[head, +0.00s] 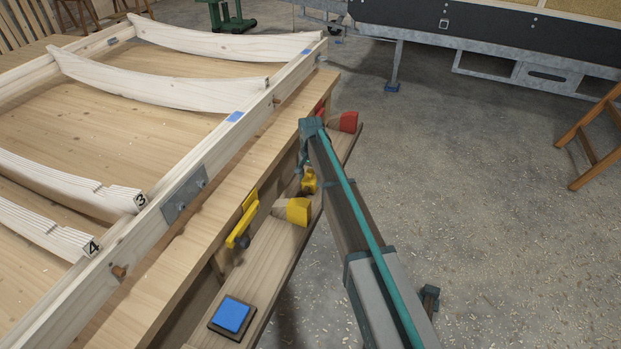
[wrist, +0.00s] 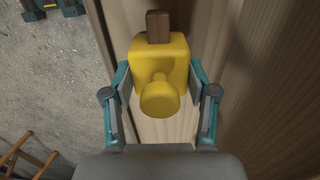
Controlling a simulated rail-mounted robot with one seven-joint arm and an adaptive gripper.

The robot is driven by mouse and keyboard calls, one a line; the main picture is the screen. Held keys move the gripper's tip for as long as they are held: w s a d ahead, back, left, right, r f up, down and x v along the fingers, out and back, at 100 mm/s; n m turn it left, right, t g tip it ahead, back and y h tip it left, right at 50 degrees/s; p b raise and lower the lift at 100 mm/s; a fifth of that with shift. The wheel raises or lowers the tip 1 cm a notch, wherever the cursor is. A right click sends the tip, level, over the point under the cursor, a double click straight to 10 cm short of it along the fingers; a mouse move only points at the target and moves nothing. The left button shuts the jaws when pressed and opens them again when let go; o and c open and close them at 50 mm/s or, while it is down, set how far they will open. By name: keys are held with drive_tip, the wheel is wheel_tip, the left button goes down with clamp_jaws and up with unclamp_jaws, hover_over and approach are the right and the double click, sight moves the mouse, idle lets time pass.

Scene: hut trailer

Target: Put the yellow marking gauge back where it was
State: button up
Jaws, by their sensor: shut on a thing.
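The yellow marking gauge (wrist: 175,62) is a yellow block with a round knob towards the camera and a short brown wooden stem at its top in the wrist view. My gripper (wrist: 163,88) has one finger on each side of the block and is shut on it. In the head view the gauge (head: 309,181) shows small beneath my gripper (head: 306,172), beside the bench and over its narrow side shelf (head: 270,243). I cannot tell whether it touches the shelf.
On the shelf are a yellow-faced wooden block (head: 297,211), a red-faced one (head: 348,121) and a blue pad (head: 231,315). A yellow tool (head: 242,222) is at the bench side. A wooden frame (head: 215,138) covers the bench. Open floor (head: 480,200) lies right.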

drive_tip(key=o, duration=1.2)
drive_tip(key=shift+f, duration=0.1)
wheel_tip(320, 180, up, 12)
drive_tip(key=shift+r+p, duration=0.15)
drive_tip(key=shift+p, duration=0.25)
